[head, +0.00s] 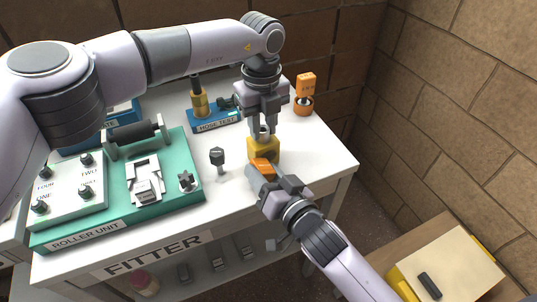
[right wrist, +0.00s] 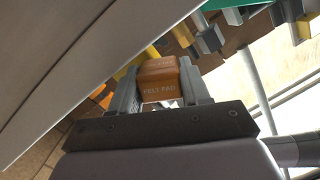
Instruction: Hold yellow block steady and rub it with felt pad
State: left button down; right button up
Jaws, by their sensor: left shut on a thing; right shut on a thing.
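The yellow block (head: 262,144) stands on the white table near its right front part. My left gripper (head: 263,132) comes down from above and is shut on the block's top. The orange felt pad (head: 262,165) is in front of the block, at its lower front side. My right gripper (head: 264,172) is shut on the pad. In the right wrist view the pad (right wrist: 160,88), lettered FELT PAD, sits between both fingers of my right gripper (right wrist: 156,92). The pad overlaps the block in the head view; I cannot tell whether they touch.
The green roller unit (head: 170,200) fills the table's left part. A dark-topped knob on a stem (head: 217,157) stands left of the block. The blue hose test stand (head: 215,121) is behind, and an orange tagged item (head: 304,105) is at back right. The table's front edge (head: 240,205) is close.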

jog(key=shift+w+a, duration=0.1)
jog(key=shift+w, duration=0.05)
dwell(0.4)
jog(key=shift+w+d, duration=0.5)
jog(key=shift+d, duration=0.45)
jog(key=shift+w+d, duration=0.45)
jog(key=shift+d, duration=0.55)
jog(key=shift+w+d, duration=0.5)
jog(key=shift+d, duration=0.45)
jog(key=shift+a, duration=0.1)
jog(key=shift+s+a, duration=0.4)
jog(key=shift+a, duration=0.4)
jog(key=shift+s+a, duration=0.4)
jog(key=shift+a, duration=0.4)
jog(key=shift+s+a, duration=0.4)
jog(key=shift+a, duration=0.4)
jog(key=shift+s+a+r, duration=0.15)
jog(key=shift+s+a, duration=0.05)
jog(key=shift+a, duration=0.25)
jog(key=shift+w+d, duration=0.5)
jog(key=shift+d, duration=0.45)
jog(key=shift+w+d, duration=0.45)
jog(key=shift+d, duration=0.5)
jog(key=shift+w+d, duration=0.5)
jog(key=shift+d, duration=0.45)
